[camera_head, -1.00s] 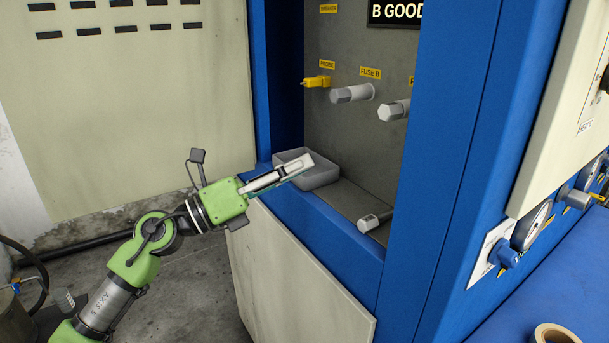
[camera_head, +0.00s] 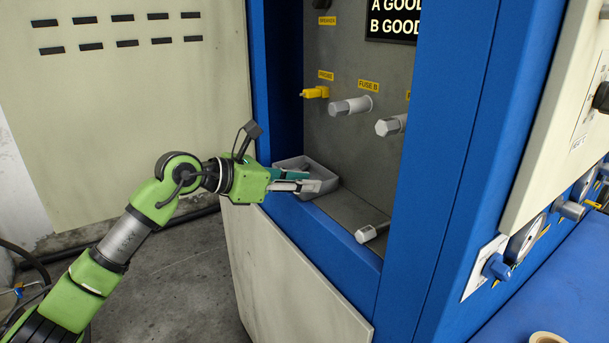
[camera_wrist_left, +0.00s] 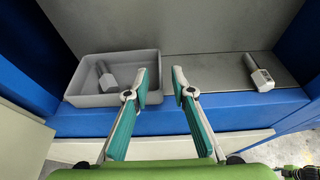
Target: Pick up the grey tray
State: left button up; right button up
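The grey tray (camera_head: 331,179) sits on the floor of the recess in the blue cabinet, at its left end. It also shows in the left wrist view (camera_wrist_left: 88,100), where a grey fuse-like piece (camera_wrist_left: 107,78) lies inside it. My left gripper (camera_head: 312,181) reaches over the tray's near side. My right gripper is not in view.
A loose fuse (camera_head: 372,232) lies on the recess floor to the right. A yellow probe (camera_head: 315,92) and fuse holders (camera_head: 350,106) stick out of the back panel. The blue front ledge (camera_head: 320,238) and blue post (camera_head: 445,150) bound the recess.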

aim_at(323, 182)
pick_arm(q)
jog(key=p+x, duration=0.1)
jog(key=x, duration=0.4)
jog(key=shift+w+d+f+p, duration=0.15)
jog(key=shift+w+d+p, duration=0.1)
jog(key=shift+p, duration=0.15)
jog(key=shift+a, duration=0.1)
grip_shut()
